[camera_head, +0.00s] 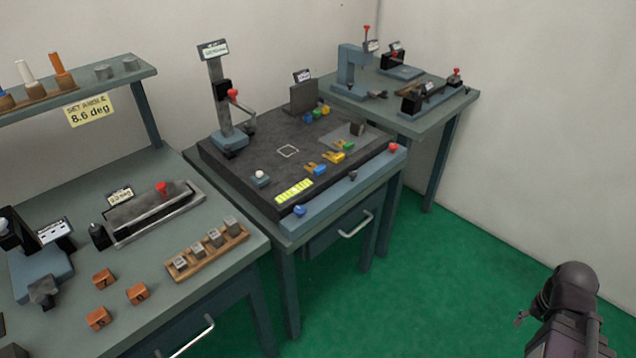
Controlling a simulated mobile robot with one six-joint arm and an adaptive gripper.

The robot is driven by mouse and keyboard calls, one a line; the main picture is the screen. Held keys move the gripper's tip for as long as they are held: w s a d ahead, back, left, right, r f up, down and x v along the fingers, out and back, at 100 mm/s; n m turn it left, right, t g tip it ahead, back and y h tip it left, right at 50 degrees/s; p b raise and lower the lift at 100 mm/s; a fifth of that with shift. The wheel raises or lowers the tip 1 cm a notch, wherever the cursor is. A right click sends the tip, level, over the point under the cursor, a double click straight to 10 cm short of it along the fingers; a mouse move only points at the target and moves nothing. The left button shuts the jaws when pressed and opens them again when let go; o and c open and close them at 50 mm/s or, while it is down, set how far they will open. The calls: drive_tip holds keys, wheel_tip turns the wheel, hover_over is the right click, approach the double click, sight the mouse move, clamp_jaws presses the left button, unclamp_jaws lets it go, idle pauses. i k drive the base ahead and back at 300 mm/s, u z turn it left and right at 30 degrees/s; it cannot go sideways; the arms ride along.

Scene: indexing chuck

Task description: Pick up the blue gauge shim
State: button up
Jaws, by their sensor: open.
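Small blue pieces lie on the dark surface plate (240,165) on the middle bench. Another blue piece (320,170) lies nearer the front, touching or very close to a yellow piece. They are too small for me to tell which is the blue gauge shim. Only a dark part of my arm shows at the lower right, over the green floor, well apart from the bench. My gripper's fingers do not show.
A height stand (218,100) with a red knob rises at the plate's back left. Yellow and green pieces (333,156) lie front right. The left bench holds orange cubes (137,293) and a wooden block rack (207,253). Green floor (430,290) is clear in front.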

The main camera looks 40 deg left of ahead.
sight(315, 170)
drive_tip(key=z, duration=0.1)
drive_tip(key=k, duration=1.4)
drive_tip(key=u, duration=1.45)
drive_tip(key=i, duration=0.95)
drive_tip(key=u, duration=0.05)
